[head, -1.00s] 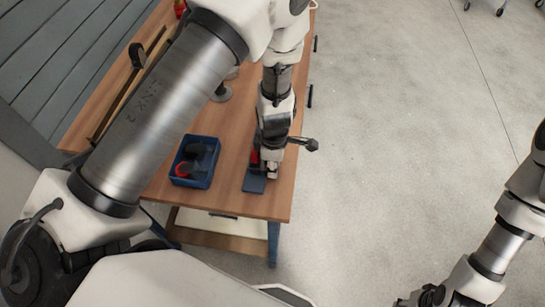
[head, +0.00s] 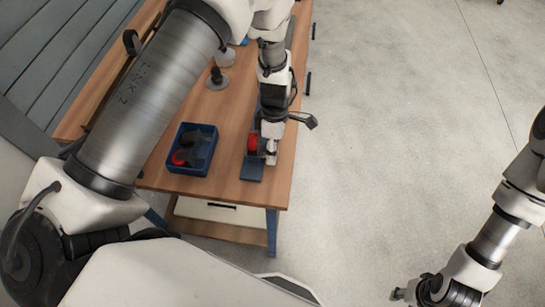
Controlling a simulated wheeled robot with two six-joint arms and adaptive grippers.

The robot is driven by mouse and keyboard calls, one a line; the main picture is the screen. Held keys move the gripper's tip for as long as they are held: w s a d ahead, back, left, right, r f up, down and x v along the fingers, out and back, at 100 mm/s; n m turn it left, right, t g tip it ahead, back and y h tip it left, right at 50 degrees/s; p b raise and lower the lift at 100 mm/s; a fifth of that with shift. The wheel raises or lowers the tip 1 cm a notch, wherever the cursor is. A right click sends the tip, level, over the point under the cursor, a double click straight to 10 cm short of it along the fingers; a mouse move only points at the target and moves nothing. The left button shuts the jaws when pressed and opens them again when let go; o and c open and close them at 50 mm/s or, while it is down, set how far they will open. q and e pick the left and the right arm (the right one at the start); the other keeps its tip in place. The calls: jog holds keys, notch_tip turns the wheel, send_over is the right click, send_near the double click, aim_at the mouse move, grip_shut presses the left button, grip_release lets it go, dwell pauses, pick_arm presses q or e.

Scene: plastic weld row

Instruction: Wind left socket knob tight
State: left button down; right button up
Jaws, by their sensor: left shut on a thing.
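A dark blue fixture (head: 252,171) lies on the wooden table near its front right corner. A red round part (head: 252,143) shows on it, just left of my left gripper. My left gripper (head: 270,157) points down over the fixture and is shut on a knob there. The knob itself is mostly hidden by the gripper, so its seating cannot be told. My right gripper (head: 400,294) is at the lower right, away from the table over the floor. It is too small and dark to tell whether it is open.
A blue bin (head: 207,160) with black and red parts stands left of the fixture on the wooden table (head: 226,186). A round grey-based item (head: 217,81) stands farther back. My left arm covers much of the table's left side. The floor to the right is clear.

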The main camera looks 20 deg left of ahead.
pick_arm(q)
jog(key=shift+w+a+r+g+p, duration=0.1)
jog(key=shift+w+g+p, duration=0.15)
jog(key=shift+p, duration=0.25)
jog(key=shift+s, duration=0.1)
jog(key=c, duration=1.2)
grip_release()
jog(key=o, duration=0.3)
jog(key=shift+o, duration=0.2)
jog(key=shift+a, duration=0.15)
notch_tip(320, 180, up, 10)
